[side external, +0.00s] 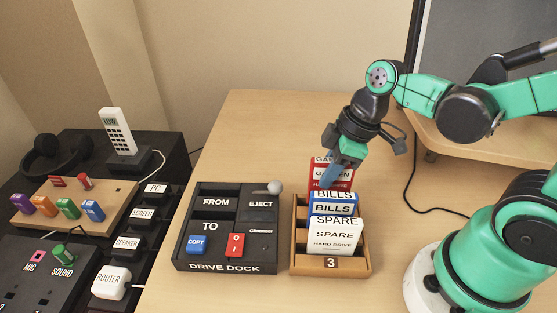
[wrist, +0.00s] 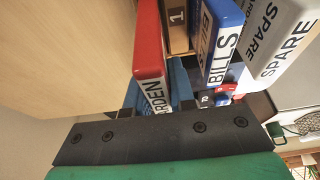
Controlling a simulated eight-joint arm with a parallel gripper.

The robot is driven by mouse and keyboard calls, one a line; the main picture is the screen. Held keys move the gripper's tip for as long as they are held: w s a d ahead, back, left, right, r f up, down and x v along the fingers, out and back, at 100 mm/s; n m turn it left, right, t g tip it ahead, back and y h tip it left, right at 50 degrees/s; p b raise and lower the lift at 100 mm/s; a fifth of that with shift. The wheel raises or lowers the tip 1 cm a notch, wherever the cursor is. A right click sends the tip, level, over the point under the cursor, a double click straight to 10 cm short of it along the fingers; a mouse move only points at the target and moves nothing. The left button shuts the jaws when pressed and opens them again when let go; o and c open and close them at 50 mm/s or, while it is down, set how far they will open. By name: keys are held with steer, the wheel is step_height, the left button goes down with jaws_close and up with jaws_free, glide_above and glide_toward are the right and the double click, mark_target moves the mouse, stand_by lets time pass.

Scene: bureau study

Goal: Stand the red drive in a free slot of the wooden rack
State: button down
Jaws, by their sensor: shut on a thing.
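The red drive (side external: 317,180), labelled GARDEN, is upright at the far end of the wooden rack (side external: 298,263). My gripper (side external: 333,172) is shut on it, coming from above with blue fingers. In the wrist view, the red drive (wrist: 149,42) is beside a wooden rack part marked 1 (wrist: 177,22). Its lower end is hidden in the side view, so I cannot tell whether it rests in a slot. A blue BILLS drive (side external: 334,203) and a white SPARE drive (side external: 334,236) stand in the rack's nearer part.
The black drive dock (side external: 227,268) sits left of the rack, with a narrow gap between. A monitor (side external: 470,45) on a wooden stand is at the back right. The desk behind the dock is clear.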

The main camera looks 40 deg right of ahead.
steer(key=shift+f, duration=1.3)
steer(key=shift+c, duration=2.1)
jaws_free()
steer(key=shift+r, duration=0.1)
steer(key=shift+r, duration=3.45)
steer(key=m+t+h, duration=0.1)
steer(key=m, duration=0.2)
steer(key=w+d+m+t, duration=0.1)
steer(key=m+t, duration=0.1)
steer(key=m, duration=0.1)
steer(key=w+d+r+m+t+h, duration=0.1)
steer(key=m, duration=0.1)
steer(key=shift+d+m+t+h, duration=0.25)
steer(key=shift+m+t+h, duration=0.05)
steer(key=shift+m, duration=0.1)
